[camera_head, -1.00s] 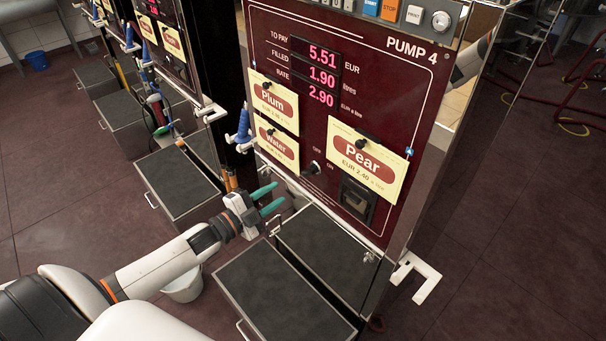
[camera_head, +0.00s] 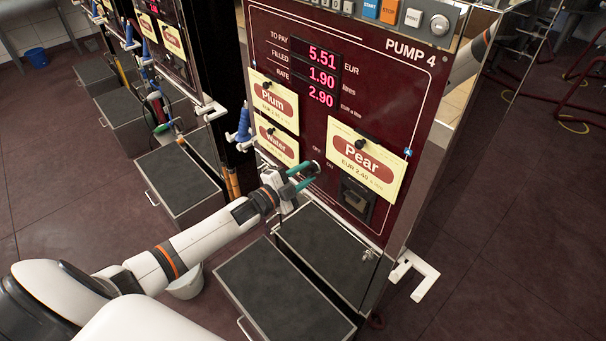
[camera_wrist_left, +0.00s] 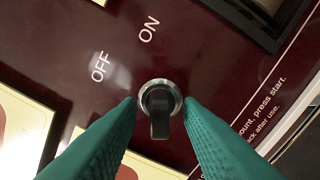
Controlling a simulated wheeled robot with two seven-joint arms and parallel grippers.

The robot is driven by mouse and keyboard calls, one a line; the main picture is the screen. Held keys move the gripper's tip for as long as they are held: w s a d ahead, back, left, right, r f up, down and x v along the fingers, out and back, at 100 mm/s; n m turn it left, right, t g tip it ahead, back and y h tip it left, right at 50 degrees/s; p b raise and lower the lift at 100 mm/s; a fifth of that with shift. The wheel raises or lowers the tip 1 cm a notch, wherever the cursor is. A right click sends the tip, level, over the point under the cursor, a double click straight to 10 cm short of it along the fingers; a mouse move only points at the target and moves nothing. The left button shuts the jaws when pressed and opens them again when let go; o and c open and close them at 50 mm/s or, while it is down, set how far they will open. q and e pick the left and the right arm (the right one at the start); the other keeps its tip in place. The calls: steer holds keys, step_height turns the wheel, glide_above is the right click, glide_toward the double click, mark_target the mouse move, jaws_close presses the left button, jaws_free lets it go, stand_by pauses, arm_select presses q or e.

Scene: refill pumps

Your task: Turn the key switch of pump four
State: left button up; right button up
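The key switch (camera_wrist_left: 160,108) of pump four is a black knob in a silver ring, with OFF and ON printed beside it. In the left wrist view it sits between the two green fingertips of my left gripper (camera_wrist_left: 160,103), which stand apart on either side of it. I cannot tell whether they touch it. In the head view my left gripper (camera_head: 303,178) is at the lower front of the dark red pump 4 panel (camera_head: 400,95) and largely hides the switch. My right gripper is not in view.
Plum (camera_head: 273,101), Water (camera_head: 277,143) and Pear (camera_head: 366,160) cards hang on the panel around the switch. A dark socket (camera_head: 356,199) is below Pear. A grey box (camera_head: 285,290) stands below. A blue nozzle (camera_head: 243,125) hangs left.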

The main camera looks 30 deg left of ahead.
arm_select(q)
jaws_close()
steer(key=shift+n, duration=1.3)
steer(key=n, duration=0.3)
steer(key=shift+n+p, duration=0.3)
steer(key=shift+p, duration=0.1)
steer(key=n, duration=0.3)
steer(key=shift+f+n, duration=0.1)
steer(key=shift+n, duration=1.2)
